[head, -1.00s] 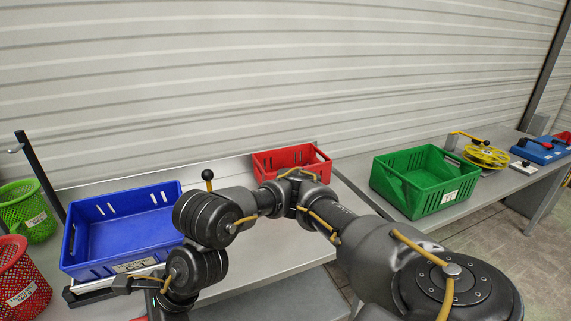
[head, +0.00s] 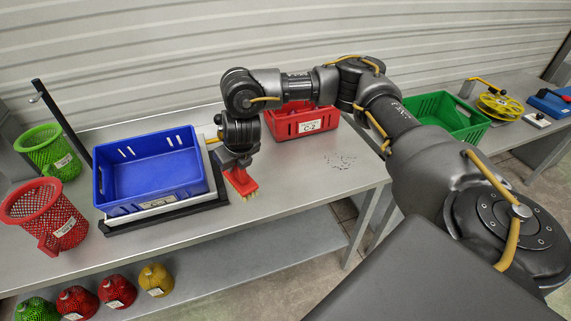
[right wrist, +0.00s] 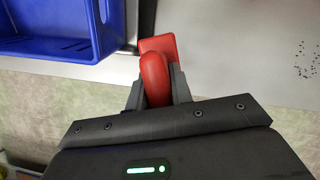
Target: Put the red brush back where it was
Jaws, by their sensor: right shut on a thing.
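The red brush (head: 240,183) is in my right gripper (head: 238,162), which is shut on its handle. In the head view the brush hangs with its pale bristles down, just right of the blue crate. I cannot tell whether the bristles touch the table. In the right wrist view the red brush (right wrist: 156,72) sits between the two fingers of my right gripper (right wrist: 158,88). My left gripper is not in view.
A blue crate (head: 150,205) stands on a black-edged tray at left. A red bin (head: 300,122) is behind, a green crate (head: 447,115) on the right bench. Red (head: 45,215) and green (head: 48,150) baskets stand at left. Dark specks (head: 340,161) lie on the table (head: 290,200).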

